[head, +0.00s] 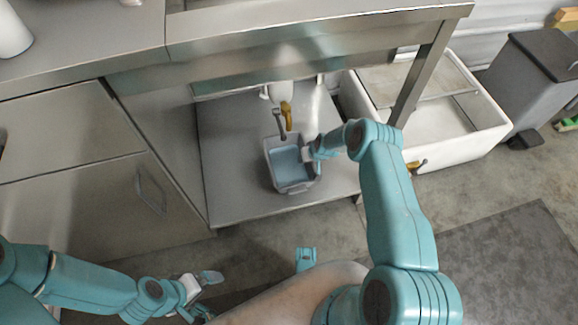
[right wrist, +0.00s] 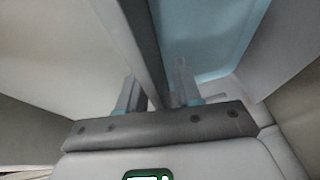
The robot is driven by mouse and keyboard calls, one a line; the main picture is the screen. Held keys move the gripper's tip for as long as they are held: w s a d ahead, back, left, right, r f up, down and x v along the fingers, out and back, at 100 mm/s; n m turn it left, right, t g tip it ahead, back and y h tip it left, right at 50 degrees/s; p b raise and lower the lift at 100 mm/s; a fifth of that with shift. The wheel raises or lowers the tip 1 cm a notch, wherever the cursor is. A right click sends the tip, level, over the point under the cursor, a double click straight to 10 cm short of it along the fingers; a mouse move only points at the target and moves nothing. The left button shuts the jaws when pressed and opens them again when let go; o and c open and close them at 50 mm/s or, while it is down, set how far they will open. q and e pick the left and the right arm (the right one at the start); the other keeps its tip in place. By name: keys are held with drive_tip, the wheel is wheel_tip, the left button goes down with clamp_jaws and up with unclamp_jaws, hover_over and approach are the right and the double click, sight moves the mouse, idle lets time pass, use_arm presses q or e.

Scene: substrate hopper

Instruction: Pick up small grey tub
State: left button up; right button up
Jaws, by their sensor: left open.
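The small grey tub (head: 271,153) stands upright on the lower shelf under the steel counter, with light blue showing inside it. My right gripper (head: 308,154) is at the tub's right side. In the right wrist view, the tub's wall (right wrist: 146,45) runs between the two fingers of my right gripper (right wrist: 157,88). Whether the fingers press on the wall cannot be told. My left gripper (head: 207,293) is open and empty at the lower left, well away from the tub.
The steel shelf (head: 232,150) has bare room left of the tub. The counter edge (head: 310,35) is above, with a steel leg (head: 421,75) to the right. A white bin (head: 465,148) and a grey bin (head: 530,85) stand at right.

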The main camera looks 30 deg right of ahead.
drive_tip(key=shift+c, duration=0.3)
clamp_jaws()
drive_tip(key=shift+w+r, duration=0.1)
drive_tip(key=shift+r, duration=0.05)
idle(0.9)
